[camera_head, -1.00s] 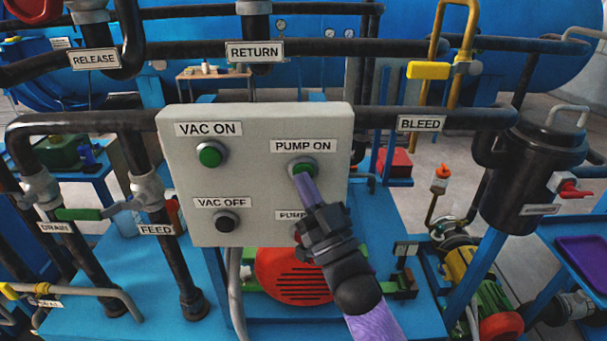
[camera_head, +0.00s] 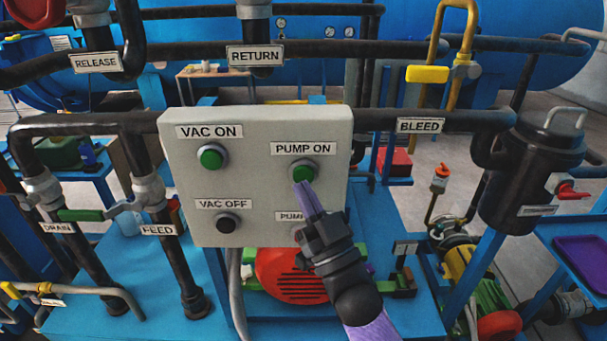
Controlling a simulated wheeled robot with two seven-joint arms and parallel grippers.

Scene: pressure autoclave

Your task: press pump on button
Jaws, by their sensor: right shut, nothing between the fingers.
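The grey control box (camera_head: 255,190) stands in the middle of the view with labelled buttons on its front. The green PUMP ON button (camera_head: 303,170) is at its upper right, under its label (camera_head: 303,149). My right gripper (camera_head: 305,188) is shut and empty, its purple fingertips just below and in front of that button. The tips overlap the button's lower edge in the picture; I cannot tell if they touch. The gripper covers most of the lower right button and part of its label. My left gripper is not in view.
The green VAC ON button (camera_head: 210,157) and the black VAC OFF button (camera_head: 227,223) are on the box's left half. Dark pipes (camera_head: 435,119) run beside and behind the box. A black canister (camera_head: 518,180) stands at the right.

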